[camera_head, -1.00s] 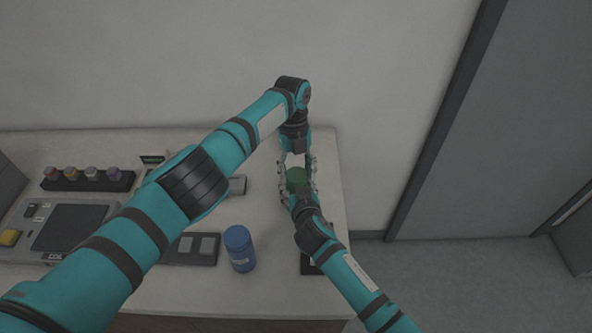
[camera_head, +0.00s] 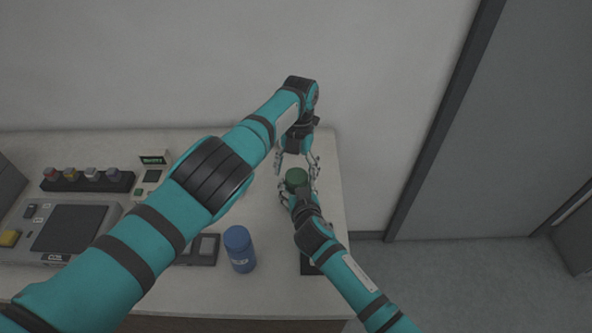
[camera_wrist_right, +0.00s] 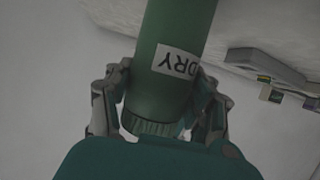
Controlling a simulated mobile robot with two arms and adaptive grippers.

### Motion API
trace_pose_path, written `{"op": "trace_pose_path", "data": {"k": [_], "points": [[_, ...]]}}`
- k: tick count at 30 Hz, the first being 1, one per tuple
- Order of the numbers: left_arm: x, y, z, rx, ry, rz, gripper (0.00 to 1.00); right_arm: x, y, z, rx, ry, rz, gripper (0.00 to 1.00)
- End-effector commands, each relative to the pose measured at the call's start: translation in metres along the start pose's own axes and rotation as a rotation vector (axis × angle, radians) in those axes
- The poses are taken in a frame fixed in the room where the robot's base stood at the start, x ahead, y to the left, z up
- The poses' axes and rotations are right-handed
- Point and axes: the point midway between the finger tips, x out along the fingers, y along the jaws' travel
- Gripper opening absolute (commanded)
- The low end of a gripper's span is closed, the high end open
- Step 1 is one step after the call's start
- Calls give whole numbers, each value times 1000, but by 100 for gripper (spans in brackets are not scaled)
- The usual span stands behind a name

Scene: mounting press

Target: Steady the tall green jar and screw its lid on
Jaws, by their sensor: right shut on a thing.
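The tall green jar (camera_wrist_right: 168,75) stands upright, with a pale label (camera_wrist_right: 178,64) that shows upside down in the right wrist view. A ribbed green lid (camera_wrist_right: 152,126) sits on its top; how tight it is I cannot tell. In the head view the lid (camera_head: 296,177) shows from above, and the jar's body is mostly hidden. My right gripper (camera_head: 300,198) is shut on the jar, with a finger on each side in the right wrist view (camera_wrist_right: 160,95). My left gripper (camera_head: 297,167) points down above the lid, its fingers spread and apart.
A blue jar (camera_head: 240,249) stands on the worktop (camera_head: 262,290) left of my right arm. A control panel (camera_head: 65,228), a rack of several small knobs (camera_head: 88,179) and a small device with a green display (camera_head: 153,161) lie left. The worktop's right edge is close to the green jar.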

Motion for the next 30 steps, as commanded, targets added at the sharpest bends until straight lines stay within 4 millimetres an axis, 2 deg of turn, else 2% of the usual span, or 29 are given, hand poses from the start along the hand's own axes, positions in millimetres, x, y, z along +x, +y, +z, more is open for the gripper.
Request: {"op": "trace_pose_path", "data": {"k": [7, 13, 17, 25, 27, 30], "points": [[-5, -1, 0, 2, 0, -3, 77, 0, 0, 0, 0, 1, 0, 0], [-31, -1, -4, 2, -2, -2, 77, 0, 0, 0, 0, 1, 0, 0], [-42, -1, -6, 0, 0, -2, 77, 0, 0, -1, 0, 1, -1, 0], [-44, -1, -7, 0, 1, -2, 77, 0, 0, -1, 0, 2, -1, 0], [-44, -1, -7, -2, -1, 0, 74, 0, 0, -1, 0, 2, -1, 0], [-45, 4, 0, -35, -34, 17, 74, 0, 0, -1, 0, 2, -1, 0]]}}
